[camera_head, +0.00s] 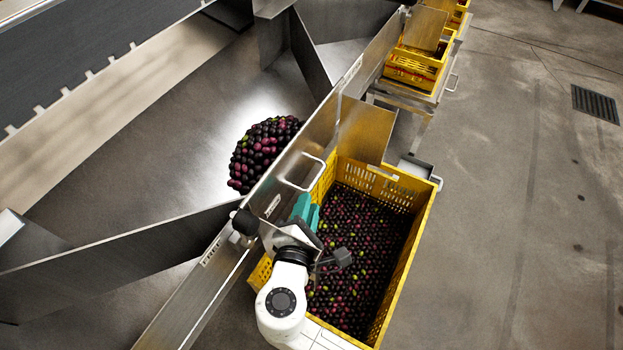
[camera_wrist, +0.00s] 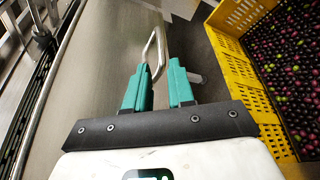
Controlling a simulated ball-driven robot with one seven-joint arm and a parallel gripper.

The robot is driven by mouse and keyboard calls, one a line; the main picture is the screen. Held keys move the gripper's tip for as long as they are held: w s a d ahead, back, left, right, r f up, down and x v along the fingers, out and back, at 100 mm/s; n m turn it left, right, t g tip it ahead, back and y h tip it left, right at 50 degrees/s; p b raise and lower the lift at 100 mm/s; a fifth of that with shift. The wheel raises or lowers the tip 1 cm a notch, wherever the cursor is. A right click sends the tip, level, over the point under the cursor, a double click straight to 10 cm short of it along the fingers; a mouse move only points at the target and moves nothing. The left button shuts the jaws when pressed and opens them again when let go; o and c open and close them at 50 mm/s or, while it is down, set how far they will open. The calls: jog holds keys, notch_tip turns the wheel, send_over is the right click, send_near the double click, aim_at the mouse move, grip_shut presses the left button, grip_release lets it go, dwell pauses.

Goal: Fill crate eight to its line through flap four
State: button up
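My gripper (camera_wrist: 158,66) is open, with its two teal fingers apart. A metal loop handle (camera_head: 305,172) on the chute wall lies just beyond the fingertips; in the wrist view its near end (camera_wrist: 157,70) reaches between them. I cannot tell if they touch. In the head view my gripper (camera_head: 307,208) is beside the handle, above the near crate's left edge. The yellow crate (camera_head: 412,255) holds many dark, purple and some green olives, below its rim. No fill line shows clearly. A heap of olives (camera_head: 263,152) lies on the metal deck behind the wall. Label numbers are unreadable.
A tan metal plate (camera_head: 366,130) stands at the crate's far end. Another yellow crate (camera_head: 414,68) sits on a stand farther along the chute wall. A slanted metal divider (camera_head: 120,260) crosses the deck. The floor (camera_head: 520,190) to the right is clear.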

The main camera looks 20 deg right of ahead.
aim_at(315, 184)
jog(key=b+x, duration=0.2)
jog(key=x, duration=0.7)
jog(key=shift+w+d, duration=0.1)
jog(key=shift+d, duration=0.05)
grip_shut()
